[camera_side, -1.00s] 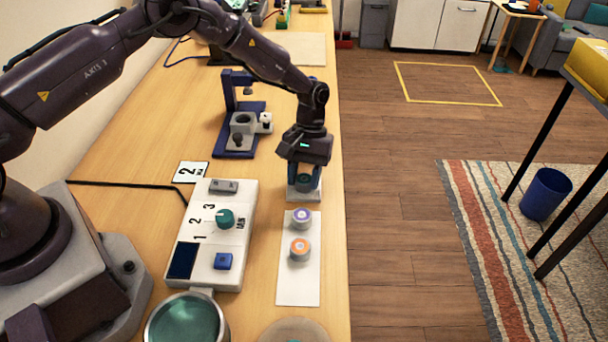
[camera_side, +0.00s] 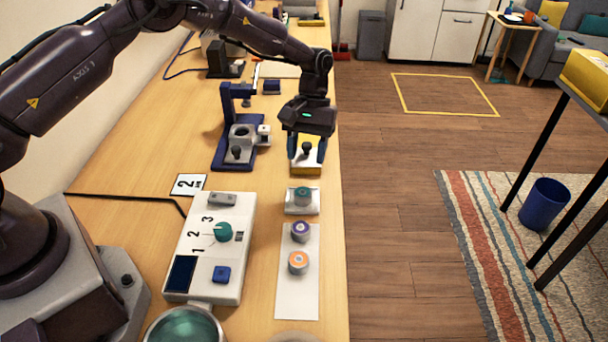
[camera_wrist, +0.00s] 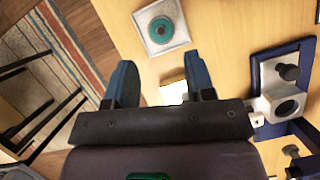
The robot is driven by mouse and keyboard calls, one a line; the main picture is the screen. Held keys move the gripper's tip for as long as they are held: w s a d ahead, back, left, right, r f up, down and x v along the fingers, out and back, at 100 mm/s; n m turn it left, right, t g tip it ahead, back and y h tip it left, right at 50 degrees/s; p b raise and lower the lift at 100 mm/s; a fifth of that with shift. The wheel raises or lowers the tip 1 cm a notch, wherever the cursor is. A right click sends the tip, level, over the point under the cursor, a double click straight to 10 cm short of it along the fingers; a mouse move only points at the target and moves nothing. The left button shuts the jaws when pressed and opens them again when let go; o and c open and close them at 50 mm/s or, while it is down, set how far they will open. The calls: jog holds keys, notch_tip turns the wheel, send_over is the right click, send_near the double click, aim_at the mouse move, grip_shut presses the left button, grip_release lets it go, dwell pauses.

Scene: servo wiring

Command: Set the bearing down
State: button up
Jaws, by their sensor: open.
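The bearing, a teal ring-like part (camera_side: 302,194), sits on a small white square tray (camera_side: 290,209) near the bench's right edge. The wrist view shows the bearing (camera_wrist: 160,29) from above on its pale tray, beyond my fingertips. My gripper (camera_side: 306,155) is open, behind and above the tray, apart from the bearing. Its two blue fingers also show in the wrist view (camera_wrist: 160,72) with nothing gripped.
A white strip (camera_side: 297,300) in front holds a purple-centred disc (camera_side: 300,231) and an orange-centred disc (camera_side: 298,262). A control panel with a teal dial (camera_side: 223,232) lies to the left. A blue press-like fixture (camera_side: 232,152) stands behind it. The bench edge is close on the right.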

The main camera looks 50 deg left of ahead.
jog(key=s+a+r+m+t+y, duration=0.15)
jog(key=s+r, duration=0.35)
jog(key=r, duration=0.7)
jog(key=s+r+m+t+y, duration=0.1)
jog(key=s+r+m+t, duration=0.2)
jog(key=r, duration=0.9)
jog(key=s+a+r+m+t, duration=0.1)
jog(key=s+t, duration=0.1)
jog(key=s, duration=0.8)
jog(key=s+a+r+m+t, duration=0.1)
jog(key=s+t, duration=0.2)
jog(key=s, duration=0.7)
jog(key=shift+s+a, duration=0.4)
